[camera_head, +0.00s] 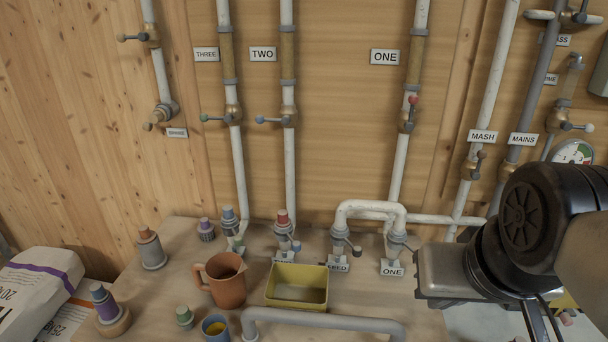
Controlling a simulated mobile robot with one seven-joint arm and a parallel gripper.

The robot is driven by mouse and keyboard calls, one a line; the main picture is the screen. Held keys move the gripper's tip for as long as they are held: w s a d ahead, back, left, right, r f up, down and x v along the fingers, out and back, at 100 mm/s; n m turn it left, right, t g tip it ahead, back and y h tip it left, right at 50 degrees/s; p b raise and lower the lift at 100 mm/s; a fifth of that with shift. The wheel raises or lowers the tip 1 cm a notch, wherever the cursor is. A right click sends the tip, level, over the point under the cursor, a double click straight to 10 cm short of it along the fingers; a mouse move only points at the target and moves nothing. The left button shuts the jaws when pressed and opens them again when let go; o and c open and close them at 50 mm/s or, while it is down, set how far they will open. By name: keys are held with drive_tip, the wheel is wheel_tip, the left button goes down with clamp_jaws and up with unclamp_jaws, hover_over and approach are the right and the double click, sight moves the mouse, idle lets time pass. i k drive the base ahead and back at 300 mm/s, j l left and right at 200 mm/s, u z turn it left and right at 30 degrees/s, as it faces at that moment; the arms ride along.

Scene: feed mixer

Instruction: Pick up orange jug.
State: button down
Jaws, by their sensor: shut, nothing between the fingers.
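The orange jug (224,281) stands upright on the worktop (345,285), left of centre. Its handle points left and its spout points right. Its open top shows; no contents can be made out. My gripper (448,276) is at the right, well apart from the jug and empty. It is shut, though its fingertips are hard to make out against its metal body and my dark wrist.
A yellow tub (297,304) stands right beside the jug. A blue cup (215,328) and a small green-topped item (184,317) are in front. A grey-bodied bottle (151,249) stands left. A grey rail (325,320) crosses the front; pipes (290,150) and valves line the back.

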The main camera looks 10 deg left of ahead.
sight(225, 271)
drive_tip(key=j, duration=0.75)
drive_tip(key=k+j, duration=0.1)
drive_tip(key=j, duration=0.65)
drive_tip(key=j+z, duration=0.1)
drive_tip(key=j, duration=0.65)
drive_tip(key=j+u, duration=0.1)
drive_tip(key=j, duration=0.25)
drive_tip(key=i, duration=0.05)
